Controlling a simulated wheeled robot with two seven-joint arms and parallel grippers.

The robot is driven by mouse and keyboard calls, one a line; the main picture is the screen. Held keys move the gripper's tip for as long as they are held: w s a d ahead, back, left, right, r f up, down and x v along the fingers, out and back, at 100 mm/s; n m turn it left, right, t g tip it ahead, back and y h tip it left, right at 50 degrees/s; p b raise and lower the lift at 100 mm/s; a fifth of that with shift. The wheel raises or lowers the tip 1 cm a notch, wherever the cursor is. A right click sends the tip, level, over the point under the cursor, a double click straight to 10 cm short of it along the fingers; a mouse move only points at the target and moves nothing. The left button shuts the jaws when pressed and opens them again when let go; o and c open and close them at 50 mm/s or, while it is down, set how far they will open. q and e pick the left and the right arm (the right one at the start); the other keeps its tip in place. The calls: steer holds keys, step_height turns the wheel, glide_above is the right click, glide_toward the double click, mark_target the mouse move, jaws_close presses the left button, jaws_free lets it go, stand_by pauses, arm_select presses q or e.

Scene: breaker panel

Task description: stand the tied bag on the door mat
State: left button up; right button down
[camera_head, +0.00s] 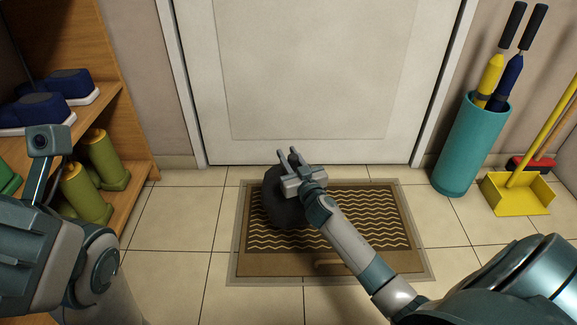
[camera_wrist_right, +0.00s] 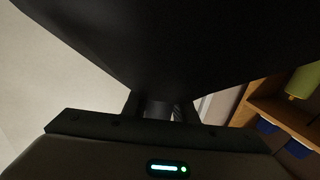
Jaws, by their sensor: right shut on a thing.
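The tied bag (camera_head: 284,207) is dark grey, almost black, and is at the left part of the door mat (camera_head: 330,264) in the head view. The mat is brown with pale wavy lines. My right gripper (camera_head: 291,162) is shut on the bag's top and covers part of it. In the right wrist view the dark bag (camera_wrist_right: 190,45) fills the upper middle, close to the fingers. I cannot tell whether the bag's base touches the mat. My left arm shows at the left edge, away from the mat, and its fingertips are not in view.
A white door (camera_head: 310,75) stands behind the mat. A teal umbrella stand (camera_head: 470,145) and a yellow dustpan (camera_head: 517,193) are at the right. A wooden shelf (camera_head: 120,120) with blue shoes and green boots stands at the left. Tiled floor around the mat is clear.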

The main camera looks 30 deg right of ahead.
step_height(320, 180, down, 4)
steer(key=b, duration=0.2)
steer(key=shift+r+b, duration=0.25)
steer(key=shift+b, duration=0.15)
steer(key=c, duration=1.9)
jaws_free()
steer(key=shift+f, duration=0.25)
steer(key=o, duration=0.5)
steer(key=shift+c, duration=0.2)
steer(key=shift+r, duration=0.15)
